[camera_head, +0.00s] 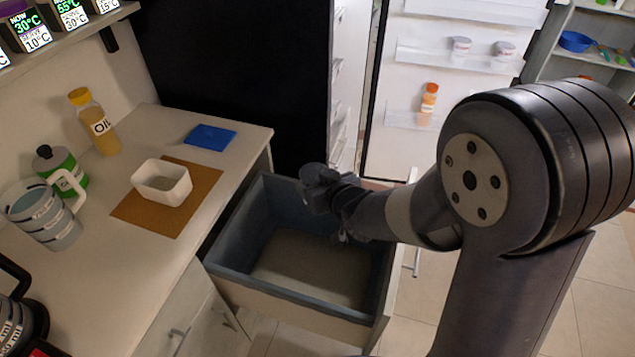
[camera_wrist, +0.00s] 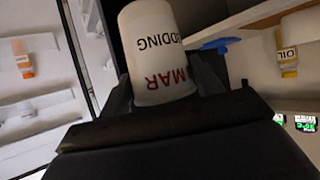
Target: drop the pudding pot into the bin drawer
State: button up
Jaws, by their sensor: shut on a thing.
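The pudding pot (camera_wrist: 154,45) is white with dark and red lettering and shows large in the wrist view, its lettering upside down. My gripper (camera_head: 325,188) is shut on it. In the head view the gripper is over the back part of the open bin drawer (camera_head: 290,306), and I cannot make out the pot there. The drawer is a deep box with blue-grey inner walls, pulled out from under the counter. The part of its floor that shows is bare, and my arm hides some of its right side.
The counter (camera_head: 100,275) at left holds a white bowl (camera_head: 162,182) on a brown mat, a blue item (camera_head: 210,137), an oil bottle (camera_head: 95,121), a green-labelled container (camera_head: 62,176) and a grey-blue mug (camera_head: 44,215). An open fridge door (camera_head: 405,150) stands behind the drawer.

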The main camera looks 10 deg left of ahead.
notch_tip(320, 180, down, 5)
jog(key=b, duration=0.3)
jog(key=shift+f+b, duration=0.15)
jog(key=shift+b, duration=0.15)
jog(key=o, duration=1.2)
jog(key=p+v, duration=0.1)
jog(key=v, duration=1)
jog(key=shift+w, duration=0.1)
